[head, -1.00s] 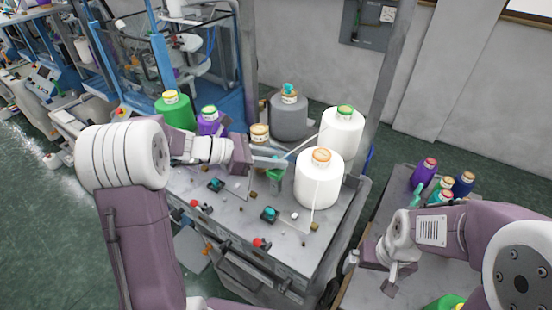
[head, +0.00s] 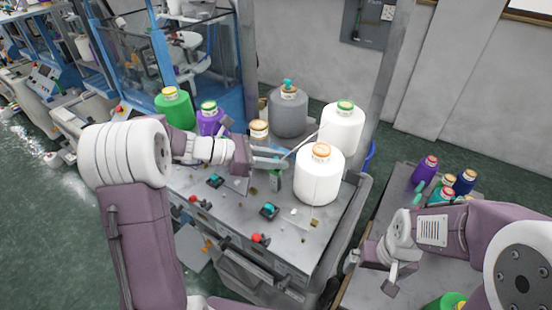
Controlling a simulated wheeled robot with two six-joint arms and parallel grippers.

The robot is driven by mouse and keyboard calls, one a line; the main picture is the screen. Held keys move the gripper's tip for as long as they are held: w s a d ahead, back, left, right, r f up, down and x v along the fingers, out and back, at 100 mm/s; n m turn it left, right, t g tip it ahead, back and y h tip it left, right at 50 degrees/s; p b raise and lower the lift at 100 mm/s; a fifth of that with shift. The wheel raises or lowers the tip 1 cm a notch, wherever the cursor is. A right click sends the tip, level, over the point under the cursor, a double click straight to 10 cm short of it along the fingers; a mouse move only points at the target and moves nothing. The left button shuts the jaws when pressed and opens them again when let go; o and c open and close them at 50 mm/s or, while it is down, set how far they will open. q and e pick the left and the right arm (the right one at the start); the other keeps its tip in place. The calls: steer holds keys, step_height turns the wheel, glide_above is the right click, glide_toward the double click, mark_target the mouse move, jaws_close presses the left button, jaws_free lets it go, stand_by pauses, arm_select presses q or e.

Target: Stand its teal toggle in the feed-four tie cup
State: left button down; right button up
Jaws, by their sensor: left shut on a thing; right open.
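My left gripper (head: 268,161) is over the middle of the grey machine table (head: 235,225), shut on the teal toggle, which the fingers almost wholly hide. A pale yarn runs from beside its jaws up to the back white cone (head: 342,130). A green block (head: 275,180) is just below the fingertips. Teal pieces stand in two dark square cups, one at the left (head: 215,181) and one nearer the front (head: 269,210). I cannot tell which cup is feed four. My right gripper (head: 388,279) is open and empty by the side table at the right.
The front white cone (head: 319,176) stands close right of my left gripper. Grey (head: 288,112), purple (head: 211,122) and green (head: 175,108) cones line the back. Red knobs (head: 258,239) edge the front. Several small cones (head: 424,170) stand on the right side table (head: 425,275).

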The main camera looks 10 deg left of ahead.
arm_select(q)
steer(key=shift+s+f, duration=0.1)
steer(key=shift+f, duration=0.2)
steer(key=c, duration=1.1)
jaws_free()
steer(key=shift+c, duration=0.2)
steer(key=shift+a, duration=0.1)
steer(key=b+v, duration=0.2)
steer(key=v, duration=0.7)
steer(key=shift+r, duration=0.15)
